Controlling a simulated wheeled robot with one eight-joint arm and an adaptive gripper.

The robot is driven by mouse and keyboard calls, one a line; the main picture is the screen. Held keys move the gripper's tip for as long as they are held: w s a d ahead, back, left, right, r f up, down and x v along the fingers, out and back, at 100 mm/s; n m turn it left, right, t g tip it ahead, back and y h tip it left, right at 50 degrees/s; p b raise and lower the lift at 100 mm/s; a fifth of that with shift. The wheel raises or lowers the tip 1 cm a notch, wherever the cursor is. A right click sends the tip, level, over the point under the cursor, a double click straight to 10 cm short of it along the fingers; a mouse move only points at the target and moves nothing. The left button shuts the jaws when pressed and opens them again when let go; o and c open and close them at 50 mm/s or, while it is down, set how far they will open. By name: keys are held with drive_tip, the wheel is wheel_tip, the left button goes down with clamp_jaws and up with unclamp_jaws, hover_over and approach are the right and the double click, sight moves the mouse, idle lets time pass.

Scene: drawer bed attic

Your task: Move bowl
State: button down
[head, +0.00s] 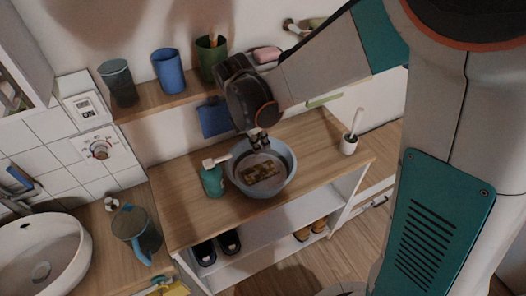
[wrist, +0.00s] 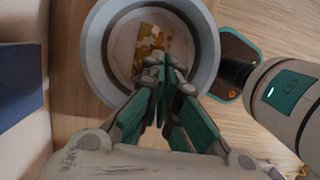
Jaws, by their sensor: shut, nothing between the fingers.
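A blue-grey bowl (head: 284,186) stands on a low wooden cabinet top in the head view, with a patterned brown and yellowish item (head: 262,174) lying inside it. In the wrist view the bowl (wrist: 95,50) fills the upper middle, and the patterned item (wrist: 152,47) shows on its floor. My gripper (head: 257,140) is at the bowl's far side in the head view, above its rim. In the wrist view my gripper (wrist: 165,70) is shut with its fingertips together, empty, over the bowl's opening. I cannot tell whether the fingers touch the bowl.
A teal soap bottle (head: 212,181) stands close left of the bowl. A white brush holder (head: 348,145) stands on the right of the wooden top (head: 325,150). A shelf behind holds several cups (head: 168,72). Shoes (head: 229,242) sit below.

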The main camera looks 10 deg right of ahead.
sight(279, 156)
drive_tip(key=b+x, duration=0.3)
drive_tip(key=x, duration=0.7)
drive_tip(key=shift+w+d+b, duration=0.15)
drive_tip(key=shift+d+b, duration=0.05)
drive_tip(key=shift+b, duration=0.2)
drive_tip(key=d, duration=0.1)
drive_tip(key=d+b, duration=0.1)
drive_tip(key=d, duration=0.1)
drive_tip(key=shift+w, duration=0.35)
drive_tip(key=shift+w+d, duration=0.15)
drive_tip(key=shift+d, duration=0.35)
drive_tip(key=w+d, duration=0.1)
drive_tip(key=d, duration=0.4)
drive_tip(key=w+d, duration=0.2)
drive_tip(key=d, duration=0.2)
drive_tip(key=w+d, duration=0.1)
drive_tip(key=d, duration=0.4)
drive_tip(key=shift+w+d, duration=0.15)
drive_tip(key=shift+d, duration=0.25)
drive_tip(key=shift+a, duration=0.1)
